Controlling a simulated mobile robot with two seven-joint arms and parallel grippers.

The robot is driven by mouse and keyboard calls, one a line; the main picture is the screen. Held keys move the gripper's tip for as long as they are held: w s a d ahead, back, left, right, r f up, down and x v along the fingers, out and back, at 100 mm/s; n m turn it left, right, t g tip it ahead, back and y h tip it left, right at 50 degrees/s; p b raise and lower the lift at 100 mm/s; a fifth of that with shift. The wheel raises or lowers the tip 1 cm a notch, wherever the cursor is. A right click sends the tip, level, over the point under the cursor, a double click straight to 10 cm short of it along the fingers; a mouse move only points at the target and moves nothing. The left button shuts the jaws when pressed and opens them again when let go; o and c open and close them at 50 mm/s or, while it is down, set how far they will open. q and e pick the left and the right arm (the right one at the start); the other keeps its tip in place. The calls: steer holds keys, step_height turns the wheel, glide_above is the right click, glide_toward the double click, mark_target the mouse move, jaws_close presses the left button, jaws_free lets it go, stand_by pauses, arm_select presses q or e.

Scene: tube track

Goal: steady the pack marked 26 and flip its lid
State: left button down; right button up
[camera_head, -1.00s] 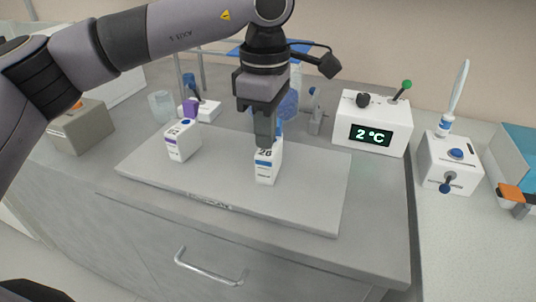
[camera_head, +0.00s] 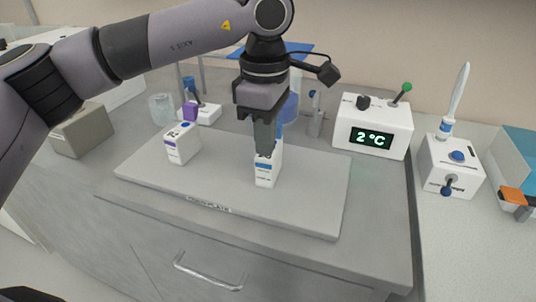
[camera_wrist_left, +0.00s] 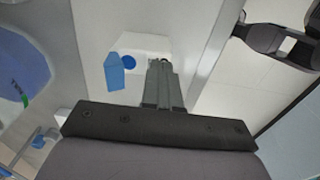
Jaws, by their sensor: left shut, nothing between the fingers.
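The pack marked 26 (camera_head: 267,173) is a small upright white carton with a blue band, on the grey plate (camera_head: 310,195) in the head view. My left gripper (camera_head: 264,148) is shut and empty, pointing down at the pack's upper front. It hides the number and most of the top, so I cannot tell the lid's state or whether the fingers touch it. In the left wrist view the shut fingers (camera_wrist_left: 163,88) are beside a white surface with a blue dot (camera_wrist_left: 129,62) and a blue piece (camera_wrist_left: 114,72). My right gripper is not in view.
A similar white pack with a purple band (camera_head: 182,146) stands left on the plate. A white box reading 2 °C (camera_head: 372,125) and a white box with a blue button (camera_head: 450,168) stand right. A glass beaker (camera_head: 161,109) is behind. The plate's right part is clear.

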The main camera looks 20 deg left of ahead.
arm_select(q)
steer(key=shift+r+p, duration=1.85)
steer(key=shift+r, duration=0.75)
steer(key=shift+w, duration=0.15)
steer(key=shift+w+p, duration=1.25)
steer(key=shift+w, duration=0.25)
steer(key=shift+w+p, duration=0.55)
steer(key=shift+w, duration=0.2)
steer(key=w+p, duration=0.3)
steer(key=w, duration=0.1)
steer(key=shift+w+a+f+p, duration=0.1)
steer(key=shift+w+p, duration=0.1)
steer(key=shift+p, duration=0.1)
